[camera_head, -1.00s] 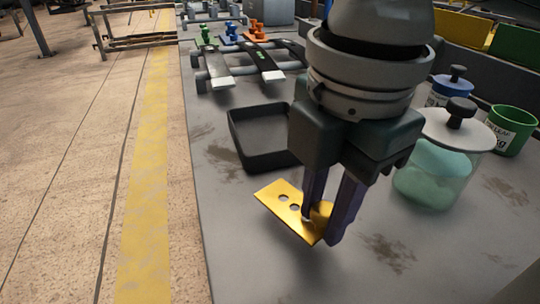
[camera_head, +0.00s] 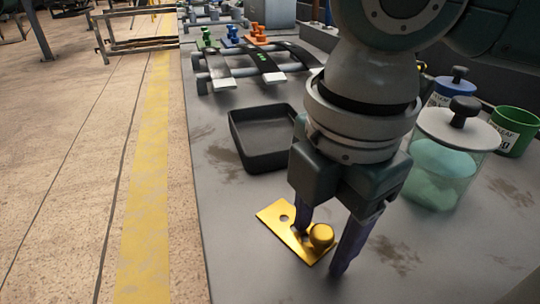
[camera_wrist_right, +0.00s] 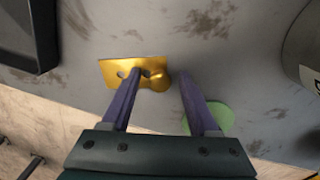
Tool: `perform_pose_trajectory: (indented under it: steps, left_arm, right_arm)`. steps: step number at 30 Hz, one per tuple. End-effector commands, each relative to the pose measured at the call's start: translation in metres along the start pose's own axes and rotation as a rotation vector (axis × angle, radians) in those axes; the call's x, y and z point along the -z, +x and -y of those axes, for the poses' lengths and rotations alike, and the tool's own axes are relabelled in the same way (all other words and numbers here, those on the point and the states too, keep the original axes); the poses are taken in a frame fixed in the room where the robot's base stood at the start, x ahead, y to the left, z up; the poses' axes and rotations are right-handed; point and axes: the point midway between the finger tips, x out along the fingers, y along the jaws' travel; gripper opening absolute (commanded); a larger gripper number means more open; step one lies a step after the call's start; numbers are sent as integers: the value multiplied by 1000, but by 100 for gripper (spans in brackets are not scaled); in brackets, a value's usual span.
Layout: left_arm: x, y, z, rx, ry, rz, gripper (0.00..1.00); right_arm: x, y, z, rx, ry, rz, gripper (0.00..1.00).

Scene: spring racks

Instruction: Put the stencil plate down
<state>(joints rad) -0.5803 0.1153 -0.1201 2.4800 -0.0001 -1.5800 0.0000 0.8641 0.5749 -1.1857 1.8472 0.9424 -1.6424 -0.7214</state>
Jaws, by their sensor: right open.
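The stencil plate (camera_head: 275,215) is a thin gold plate with round holes and a round knob. It lies flat on the grey bench top near its front left edge. My right gripper (camera_head: 325,248) is open, its two dark fingers spread on either side of the knob. One finger hides part of the plate. In the right wrist view the plate (camera_wrist_right: 118,72) lies beyond the fingertips of my right gripper (camera_wrist_right: 160,73), with the knob between or just past them. Whether a finger touches the knob I cannot tell. My left gripper is not in view.
A black tray (camera_head: 262,163) stands behind the plate. A glass jar with green contents (camera_head: 440,170), a blue-lidded jar (camera_head: 452,88) and a green cup (camera_head: 513,130) stand at right. Racks with coloured knobs (camera_head: 255,62) are at the back. The bench (camera_head: 225,235) has free room around the plate.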

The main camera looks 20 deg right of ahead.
Motion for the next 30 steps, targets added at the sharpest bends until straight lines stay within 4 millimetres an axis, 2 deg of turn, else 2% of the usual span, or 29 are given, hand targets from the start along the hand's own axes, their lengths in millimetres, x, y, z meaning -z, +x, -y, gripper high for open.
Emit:
perform_pose_trajectory:
  steps: [5, 15, 19, 24, 30]
  left_arm:
    - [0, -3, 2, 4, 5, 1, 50]
    - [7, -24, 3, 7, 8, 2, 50]
    - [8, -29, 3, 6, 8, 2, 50]
    - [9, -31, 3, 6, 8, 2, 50]
    - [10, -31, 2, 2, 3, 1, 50]
  right_arm:
    - [0, -11, -1, -2, 0, -1, 61]
    - [0, -85, -2, -5, 0, 0, 61]
    - [0, -107, -1, -3, 0, -1, 61]
    - [0, -121, -1, 0, 0, 0, 61]
    - [0, -123, 0, 0, 1, -1, 61]
